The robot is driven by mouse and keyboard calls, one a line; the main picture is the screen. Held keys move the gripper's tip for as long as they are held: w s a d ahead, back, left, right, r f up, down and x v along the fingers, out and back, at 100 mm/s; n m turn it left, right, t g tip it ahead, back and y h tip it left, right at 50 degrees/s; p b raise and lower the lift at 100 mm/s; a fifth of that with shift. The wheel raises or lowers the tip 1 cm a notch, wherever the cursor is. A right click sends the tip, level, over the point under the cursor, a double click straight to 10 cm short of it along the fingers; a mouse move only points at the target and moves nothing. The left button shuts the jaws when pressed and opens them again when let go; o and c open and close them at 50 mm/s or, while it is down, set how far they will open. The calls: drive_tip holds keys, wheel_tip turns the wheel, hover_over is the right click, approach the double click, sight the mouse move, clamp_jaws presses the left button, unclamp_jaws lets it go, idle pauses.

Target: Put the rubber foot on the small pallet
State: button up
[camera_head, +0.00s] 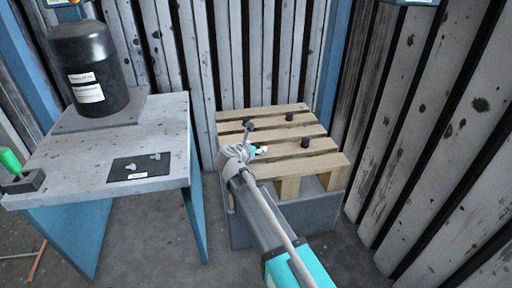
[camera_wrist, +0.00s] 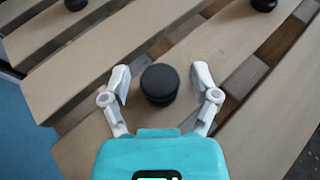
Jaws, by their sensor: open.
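A black round rubber foot (camera_wrist: 160,84) stands on a slat of the small wooden pallet (camera_wrist: 85,100) in the wrist view. My gripper (camera_wrist: 161,76) is open, with one finger on each side of this foot and visible gaps between. The pallet also shows in the head view (camera_head: 325,162), on a grey base. There my gripper (camera_head: 262,151) is small, low over the pallet's left part. I cannot tell in that view which foot lies between the fingers.
Two more black feet show on the pallet in the wrist view, a left one (camera_wrist: 75,4) and a right one (camera_wrist: 264,5). A table (camera_head: 95,135) at left carries a black canister (camera_head: 82,65) and a dark mat (camera_head: 140,168). Plank walls stand behind and at right.

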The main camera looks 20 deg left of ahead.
sight(279, 173)
drive_tip(key=shift+p+v, duration=2.3)
drive_tip(key=shift+v, duration=3.65)
drive_tip(key=shift+d, duration=0.1)
drive_tip(key=w+d+f+m+g, duration=0.1)
drive_tip(key=d+m, duration=0.1)
drive_tip(key=d, duration=0.2)
drive_tip(key=w+d+f+m+g+h, duration=0.1)
drive_tip(key=d+m, duration=0.2)
drive_tip(key=d, duration=0.1)
drive_tip(key=w+d+f+m+g+h, duration=0.1)
drive_tip(key=d+m, duration=0.1)
drive_tip(key=d, duration=0.2)
drive_tip(key=shift+w+d+f+m, duration=0.15)
drive_tip(key=shift+d+f+m, duration=0.1)
drive_tip(key=shift+d+m, duration=0.05)
drive_tip(key=s+d+f+m+g+y, duration=0.1)
drive_tip(key=s+d+f+m+g, duration=0.1)
drive_tip(key=d+m, duration=0.7)
drive_tip(key=s+d+f+m+g+y, duration=0.1)
drive_tip(key=s+d+f+m+g, duration=0.2)
drive_tip(key=d+m, duration=0.5)
drive_tip(key=s+d+f+m+g+y, duration=0.2)
drive_tip(key=d+m, duration=0.7)
drive_tip(key=d, duration=0.6)
drive_tip(key=s+f+g, duration=0.1)
drive_tip(key=s+g, duration=0.1)
drive_tip(key=g, duration=0.1)
drive_tip(key=shift+d+m, duration=0.2)
drive_tip(key=shift+m, duration=0.1)
